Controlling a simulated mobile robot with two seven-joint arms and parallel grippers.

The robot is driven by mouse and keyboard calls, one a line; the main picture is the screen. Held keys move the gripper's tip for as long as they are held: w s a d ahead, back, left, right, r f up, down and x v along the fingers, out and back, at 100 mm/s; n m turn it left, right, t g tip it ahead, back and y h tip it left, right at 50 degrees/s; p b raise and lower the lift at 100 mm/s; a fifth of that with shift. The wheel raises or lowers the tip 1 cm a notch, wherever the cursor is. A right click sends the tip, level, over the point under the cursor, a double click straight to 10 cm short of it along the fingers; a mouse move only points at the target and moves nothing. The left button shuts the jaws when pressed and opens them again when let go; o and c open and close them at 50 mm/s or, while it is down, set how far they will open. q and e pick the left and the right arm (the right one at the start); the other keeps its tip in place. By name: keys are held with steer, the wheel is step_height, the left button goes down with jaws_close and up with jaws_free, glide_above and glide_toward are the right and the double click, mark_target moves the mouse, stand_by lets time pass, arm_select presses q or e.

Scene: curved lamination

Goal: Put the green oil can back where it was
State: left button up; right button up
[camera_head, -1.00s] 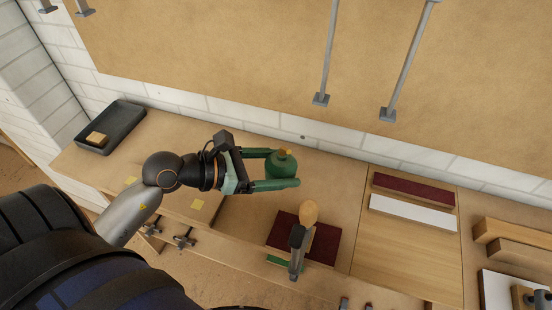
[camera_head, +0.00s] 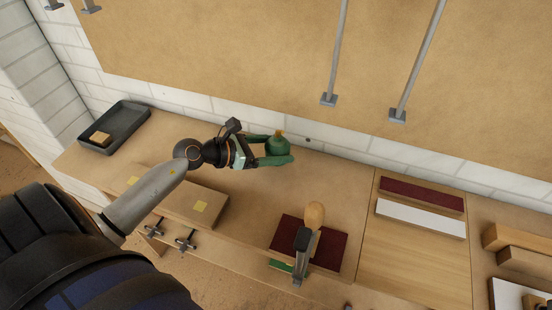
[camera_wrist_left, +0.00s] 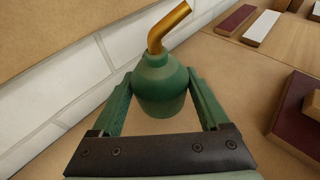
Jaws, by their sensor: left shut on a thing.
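The green oil can (camera_head: 279,147) with its bent brass spout is between the fingers of my left gripper (camera_head: 277,149), over the back part of the workbench near the white brick wall. In the left wrist view the can (camera_wrist_left: 160,85) looks roughly upright, with the green fingers pressed on both sides of its body. My left gripper is shut on it. I cannot tell whether the can's base touches the bench or hangs just above it. My right gripper is not in view.
A dark tray (camera_head: 113,128) with a small wooden block stands at the back left. Dark red and white strips (camera_head: 421,218) lie at right. The bench (camera_head: 240,200) between is largely clear.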

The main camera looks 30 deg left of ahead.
arm_select(q)
steer(key=shift+w+a+f, duration=0.15)
steer(key=shift+w+f, duration=0.05)
steer(key=shift+f, duration=1.6)
steer(key=shift+f+b, duration=0.15)
steer(key=shift+b, duration=0.15)
steer(key=o, duration=1.3)
steer(key=shift+r, duration=0.25)
steer(key=b+v, duration=0.1)
steer(key=v, duration=1.1)
steer(key=shift+f, duration=0.1)
